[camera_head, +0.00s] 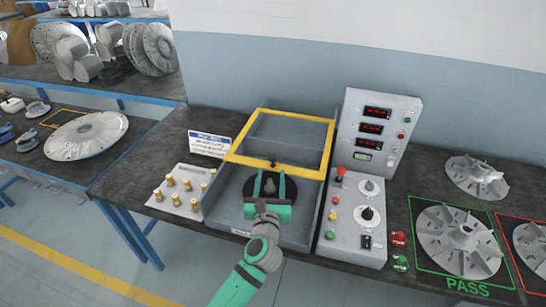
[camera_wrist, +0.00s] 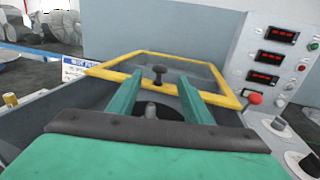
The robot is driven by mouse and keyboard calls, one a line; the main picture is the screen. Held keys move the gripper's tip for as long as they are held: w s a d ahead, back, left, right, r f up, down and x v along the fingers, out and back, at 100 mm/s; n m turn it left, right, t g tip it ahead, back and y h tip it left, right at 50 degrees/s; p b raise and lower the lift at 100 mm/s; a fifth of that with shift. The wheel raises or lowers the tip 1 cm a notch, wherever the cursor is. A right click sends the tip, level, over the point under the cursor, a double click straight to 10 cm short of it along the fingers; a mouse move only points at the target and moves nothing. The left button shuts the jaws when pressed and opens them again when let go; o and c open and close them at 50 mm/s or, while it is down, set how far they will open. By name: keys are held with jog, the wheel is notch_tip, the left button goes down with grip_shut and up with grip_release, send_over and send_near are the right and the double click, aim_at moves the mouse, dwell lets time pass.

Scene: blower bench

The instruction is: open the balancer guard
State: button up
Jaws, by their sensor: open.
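The balancer guard (camera_head: 237,159) is a clear panel in a yellow frame, sloping over the back part of the grey balancer housing (camera_head: 232,193). Its yellow frame also shows in the wrist view (camera_wrist: 107,69). A small dark knob (camera_wrist: 159,74) stands on the frame's front bar. My gripper (camera_head: 270,181) is over the open front of the housing, just in front of that bar. In the wrist view its two green fingers (camera_wrist: 158,92) are apart, with the knob appearing between and just beyond their tips. Contact with the knob is not visible. A dark round plate with a hub lies below the fingers.
A block of brass pegs (camera_head: 182,190) is on the left. Impellers (camera_head: 458,240) lie on the bench at right.

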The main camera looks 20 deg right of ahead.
aim_at(273, 160)
jog(key=shift+x, duration=5.05)
jog(key=shift+d, duration=0.1)
jog(key=shift+c, duration=0.6)
